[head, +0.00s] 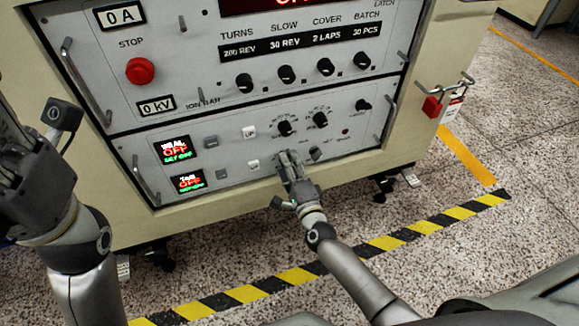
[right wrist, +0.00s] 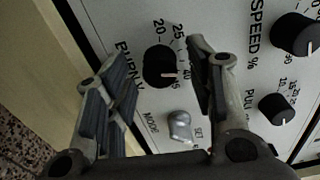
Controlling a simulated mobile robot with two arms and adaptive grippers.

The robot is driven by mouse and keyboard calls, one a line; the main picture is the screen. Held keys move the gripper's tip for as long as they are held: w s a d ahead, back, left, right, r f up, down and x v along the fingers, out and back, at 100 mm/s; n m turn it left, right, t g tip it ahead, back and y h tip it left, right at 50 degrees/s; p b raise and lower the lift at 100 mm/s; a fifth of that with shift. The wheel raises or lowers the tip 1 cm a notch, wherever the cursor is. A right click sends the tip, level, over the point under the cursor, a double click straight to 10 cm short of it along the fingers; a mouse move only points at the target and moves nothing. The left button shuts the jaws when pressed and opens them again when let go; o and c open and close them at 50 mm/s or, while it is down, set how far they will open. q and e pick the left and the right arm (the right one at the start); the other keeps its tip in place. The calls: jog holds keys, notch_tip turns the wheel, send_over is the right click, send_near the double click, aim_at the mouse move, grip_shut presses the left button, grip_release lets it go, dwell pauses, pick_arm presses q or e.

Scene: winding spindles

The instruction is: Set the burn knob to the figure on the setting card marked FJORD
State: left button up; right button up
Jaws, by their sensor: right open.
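The burn knob (right wrist: 160,66) is a round black knob with a white pointer line, on the grey panel in the right wrist view. Its pointer faces right in that view, toward the upper figures of its scale, near 40; the exact figure is partly hidden. My right gripper (right wrist: 158,58) is open, its fingers on either side of the knob; I cannot tell whether they touch it. In the head view my right gripper (head: 290,160) is at the lower panel and hides the burn knob. My left gripper (head: 35,140) is at the left edge, partly cut off. No FJORD card is readable.
A silver mode switch (right wrist: 180,126) sits just below the knob in the right wrist view. The speed knob (right wrist: 294,34) and pull knob (right wrist: 276,108) are to its right. A red stop button (head: 140,71) and metal handles (head: 86,82) stand out from the cabinet.

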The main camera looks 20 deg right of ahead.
jog(key=shift+s, duration=0.1)
jog(key=s, duration=1.2)
jog(key=shift+d, duration=0.2)
jog(key=shift+w, duration=0.1)
